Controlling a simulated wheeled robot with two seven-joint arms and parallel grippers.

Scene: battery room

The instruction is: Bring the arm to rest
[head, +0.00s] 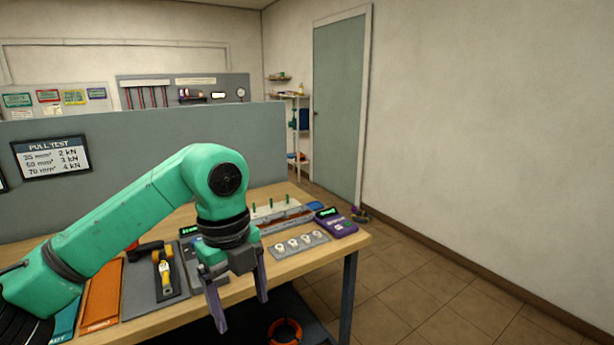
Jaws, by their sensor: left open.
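My left arm (135,212) is green and comes in from the left, bent down at a black-capped joint. My left gripper (243,315) hangs in front of the bench's front edge with its two purple-grey fingers pointing down. The fingers are apart and nothing shows between them. The arm and gripper hide part of the wooden bench (338,258) and some things on it. My right gripper is not in view.
A grey tray with several ring lugs (300,244) and a purple meter (337,224) lie at the bench's right end. A yellow-and-black tool (164,272) lies left of the gripper. A grey partition (265,150) stands behind. The floor (430,285) at right is clear.

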